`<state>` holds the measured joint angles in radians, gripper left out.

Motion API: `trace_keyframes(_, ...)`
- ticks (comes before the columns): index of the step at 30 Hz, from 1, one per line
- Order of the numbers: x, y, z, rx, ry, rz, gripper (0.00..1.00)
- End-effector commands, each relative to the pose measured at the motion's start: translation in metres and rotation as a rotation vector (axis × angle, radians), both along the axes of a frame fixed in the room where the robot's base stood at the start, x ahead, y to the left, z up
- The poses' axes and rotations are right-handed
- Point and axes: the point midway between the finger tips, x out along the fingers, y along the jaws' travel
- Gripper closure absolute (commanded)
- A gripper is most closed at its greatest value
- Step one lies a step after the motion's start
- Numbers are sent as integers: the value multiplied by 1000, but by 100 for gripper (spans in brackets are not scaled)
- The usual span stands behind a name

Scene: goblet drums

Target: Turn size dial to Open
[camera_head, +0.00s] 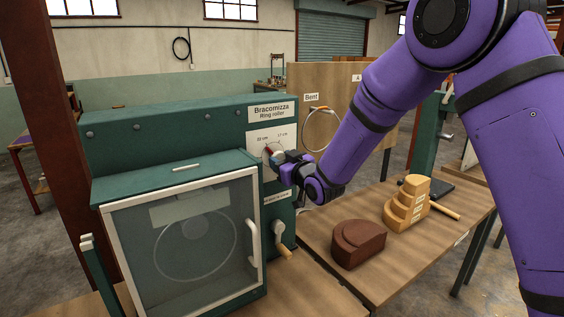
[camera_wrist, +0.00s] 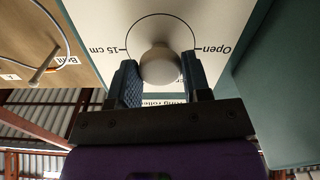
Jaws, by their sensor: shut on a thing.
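The size dial shows in the wrist view as a pale rounded knob (camera_wrist: 160,64) inside a thin printed circle on a white panel. "15 cm" is printed on one side and "Open" on the other, both upside down there. My gripper (camera_wrist: 160,82) has its two dark blue fingers on either side of the knob, shut on it. In the head view my gripper (camera_head: 277,157) reaches the white dial plate (camera_head: 257,138) on the green ring roller (camera_head: 180,130) and covers much of the dial. I cannot tell which mark the dial points to.
A clear-fronted guard door (camera_head: 133,245) with a pale handle is below left of the dial. A crank handle (camera_head: 283,244) sticks out below my gripper. A brown block (camera_head: 358,246) and a stepped wooden piece (camera_head: 408,207) stand on the wooden table (camera_head: 330,275) to the right.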

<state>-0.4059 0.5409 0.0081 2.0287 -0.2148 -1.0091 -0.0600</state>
Motion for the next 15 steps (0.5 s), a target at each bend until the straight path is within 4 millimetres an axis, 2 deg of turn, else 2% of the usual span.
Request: trace_keyframes(15,0,-1,0,-396,-265,0,80)
